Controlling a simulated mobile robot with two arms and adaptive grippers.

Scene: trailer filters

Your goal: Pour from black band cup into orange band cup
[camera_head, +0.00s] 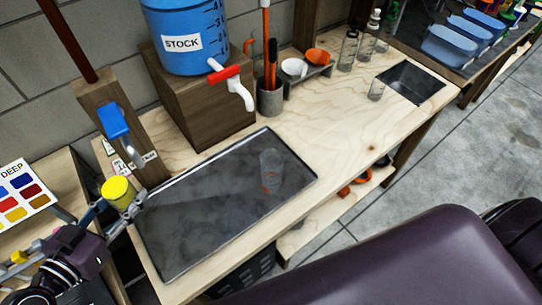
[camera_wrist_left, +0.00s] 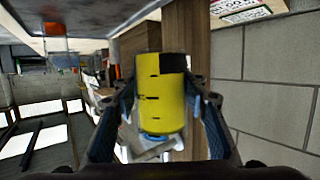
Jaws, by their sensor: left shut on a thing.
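My left gripper (camera_head: 128,200) is shut on a yellow-filled cup (camera_head: 116,190) and holds it at the left edge of the dark tray. In the left wrist view the fingers (camera_wrist_left: 160,125) grip both sides of this cup (camera_wrist_left: 158,100), with a black patch near one end and dark marks on its wall. The orange band cup (camera_head: 270,172), clear with orange low down, stands upright on the tray, right of and apart from the held cup. It also shows in the wrist view (camera_wrist_left: 56,30). My right gripper is not in view.
The dark tray (camera_head: 185,225) is otherwise bare. Behind it stand a blue STOCK tank (camera_head: 185,35) with a red-handled tap on a wooden block (camera_head: 195,105), and a wooden post with a blue clip (camera_head: 113,122). Glassware (camera_head: 348,50) and small bowls (camera_head: 293,67) stand farther right.

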